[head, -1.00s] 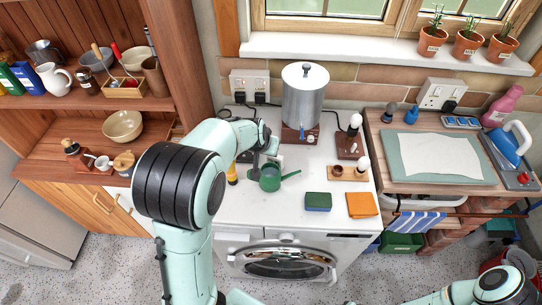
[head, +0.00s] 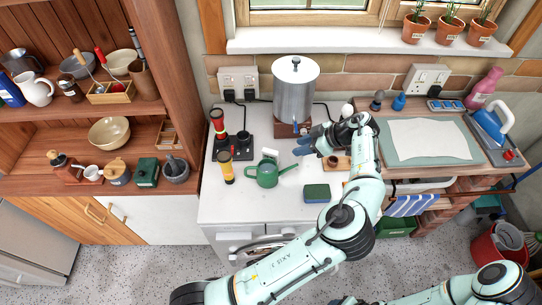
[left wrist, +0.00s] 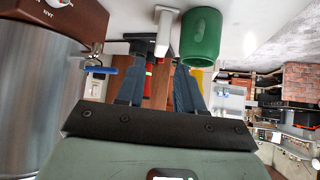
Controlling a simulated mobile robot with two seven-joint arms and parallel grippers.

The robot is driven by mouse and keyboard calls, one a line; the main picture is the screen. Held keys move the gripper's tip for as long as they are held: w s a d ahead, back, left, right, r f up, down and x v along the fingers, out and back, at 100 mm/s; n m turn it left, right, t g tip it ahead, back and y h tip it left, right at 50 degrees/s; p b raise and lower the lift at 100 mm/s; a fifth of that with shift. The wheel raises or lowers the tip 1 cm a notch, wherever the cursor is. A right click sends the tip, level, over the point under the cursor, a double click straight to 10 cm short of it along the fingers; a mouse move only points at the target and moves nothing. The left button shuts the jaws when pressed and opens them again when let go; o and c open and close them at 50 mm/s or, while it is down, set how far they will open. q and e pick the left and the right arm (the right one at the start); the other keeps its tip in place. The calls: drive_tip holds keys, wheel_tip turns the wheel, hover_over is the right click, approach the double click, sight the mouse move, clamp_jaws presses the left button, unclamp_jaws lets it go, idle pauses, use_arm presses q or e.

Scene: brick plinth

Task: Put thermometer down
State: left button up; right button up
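I cannot make out a thermometer for certain. A small white object (head: 272,153) sits on the white counter (head: 225,205) behind the green watering can (head: 267,174); I cannot tell what it is. In the left wrist view the white object (left wrist: 165,30) is beyond my fingers, apart from them, beside the can (left wrist: 201,38). My left gripper (head: 304,146) is low over the counter in front of the metal urn, fingers pointing left. In the left wrist view its fingers (left wrist: 157,92) are apart with nothing between them. My right gripper is out of view; only part of that arm shows.
The metal urn (head: 294,90) with its blue tap stands close behind my left gripper. A red torch (head: 218,125) and a yellow torch (head: 225,167) stand at the left. A green-and-blue sponge (head: 317,193) lies in front. The counter's front left is clear.

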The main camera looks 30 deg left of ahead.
sight(278, 154)
use_arm(q)
drive_tip(key=x, duration=1.3)
drive_tip(key=shift+s+a, duration=0.1)
drive_tip(key=shift+s, duration=0.15)
drive_tip(key=shift+r, duration=0.1)
clamp_jaws()
